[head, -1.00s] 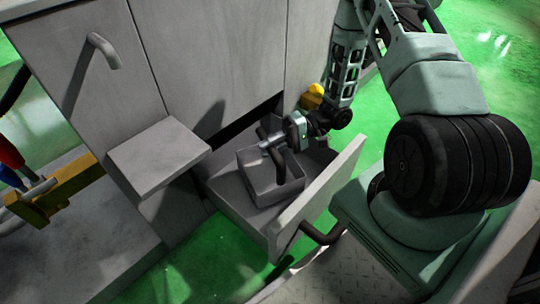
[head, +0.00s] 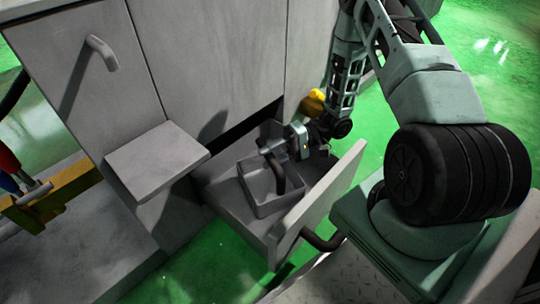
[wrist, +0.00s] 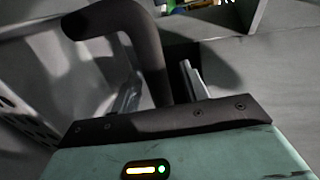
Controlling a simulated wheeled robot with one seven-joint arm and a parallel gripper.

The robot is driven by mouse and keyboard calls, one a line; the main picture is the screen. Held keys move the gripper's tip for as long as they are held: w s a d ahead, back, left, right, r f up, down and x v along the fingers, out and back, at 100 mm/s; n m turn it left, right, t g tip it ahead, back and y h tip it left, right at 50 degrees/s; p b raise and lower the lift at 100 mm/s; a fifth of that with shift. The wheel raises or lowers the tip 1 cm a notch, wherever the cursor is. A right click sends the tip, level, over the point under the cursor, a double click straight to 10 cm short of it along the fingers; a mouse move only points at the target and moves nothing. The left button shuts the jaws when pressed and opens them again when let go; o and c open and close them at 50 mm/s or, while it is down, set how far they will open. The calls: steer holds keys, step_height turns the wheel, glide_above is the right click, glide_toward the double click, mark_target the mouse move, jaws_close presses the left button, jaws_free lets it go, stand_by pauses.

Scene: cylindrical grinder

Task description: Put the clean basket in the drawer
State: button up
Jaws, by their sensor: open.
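The grey basket (head: 268,203), a small open box with a dark curved handle (head: 277,172), sits inside the open drawer (head: 222,203). My gripper (head: 272,147) is at the handle, above the basket. In the wrist view the handle (wrist: 150,55) stands between the two fingers (wrist: 158,88), with space beside them, so the jaws are open around it. The basket appears empty. Part of its far side is hidden by my gripper.
The drawer's front panel (head: 322,200) stands between the basket and my base. A grey shelf (head: 157,160) juts out to the left of the drawer. The cabinet face (head: 210,60) rises behind. A yellow part (head: 316,96) is near my forearm.

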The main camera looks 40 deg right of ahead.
steer(key=p+v, duration=0.6)
steer(key=v, duration=0.5)
steer(key=shift+d, duration=0.3)
steer(key=shift+s+r, duration=0.1)
steer(key=shift+r, duration=0.05)
